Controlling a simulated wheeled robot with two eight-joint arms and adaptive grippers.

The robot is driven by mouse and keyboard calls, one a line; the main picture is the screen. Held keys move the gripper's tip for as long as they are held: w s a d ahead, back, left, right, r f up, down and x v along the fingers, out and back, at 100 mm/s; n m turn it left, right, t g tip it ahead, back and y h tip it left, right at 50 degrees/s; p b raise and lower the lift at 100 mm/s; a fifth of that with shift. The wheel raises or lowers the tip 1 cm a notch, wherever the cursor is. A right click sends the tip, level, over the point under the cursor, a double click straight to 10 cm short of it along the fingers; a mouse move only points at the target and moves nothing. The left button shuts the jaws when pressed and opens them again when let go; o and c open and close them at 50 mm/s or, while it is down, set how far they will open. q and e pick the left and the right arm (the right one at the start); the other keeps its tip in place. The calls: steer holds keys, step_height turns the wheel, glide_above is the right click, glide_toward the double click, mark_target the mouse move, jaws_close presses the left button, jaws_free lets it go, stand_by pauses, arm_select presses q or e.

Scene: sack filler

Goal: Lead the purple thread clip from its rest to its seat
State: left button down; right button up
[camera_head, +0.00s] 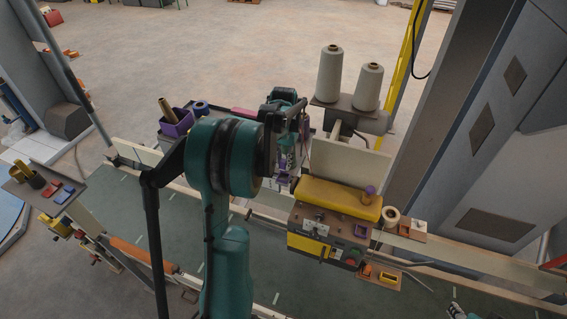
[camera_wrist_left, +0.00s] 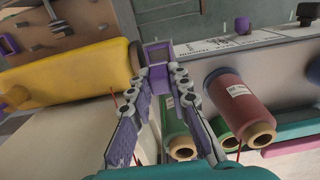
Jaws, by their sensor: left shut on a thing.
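My left gripper (camera_head: 283,165) is above the bench, just left of the yellow-covered sewing machine head (camera_head: 340,198). In the wrist view its fingers (camera_wrist_left: 160,72) are closed on the purple thread clip (camera_wrist_left: 158,53), a small square piece held at the fingertips. The clip is beside the rounded end of the yellow cover (camera_wrist_left: 65,80). In the head view the arm and fingers largely hide the clip. I cannot pick out its rest or its seat with certainty.
Two thread cones (camera_head: 330,75) stand behind the machine. A purple cup (camera_head: 176,124) stands on the tray at the left. The green belt (camera_head: 320,280) is mostly clear.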

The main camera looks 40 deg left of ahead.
arm_select(q)
steer(key=shift+d+r, duration=0.1)
steer(key=shift+r, duration=0.7)
steer(key=shift+s+d+f, duration=0.15)
steer(key=shift+s+d, duration=0.1)
steer(key=shift+d, duration=0.1)
steer(key=s+d+f, duration=0.1)
steer(key=d, duration=0.2)
steer(key=s+d+f+b, duration=0.1)
steer(key=s+d+f, duration=0.1)
steer(key=d, duration=0.1)
steer(key=s+d+f, duration=0.2)
steer(key=d, duration=0.2)
steer(key=shift+d+f+b, duration=0.1)
steer(key=shift+f+b, duration=0.15)
steer(key=shift+b, duration=0.1)
steer(key=shift+f+b, duration=2.05)
steer(key=shift+f, duration=0.2)
arm_select(e)
steer(key=shift+f, duration=2.5)
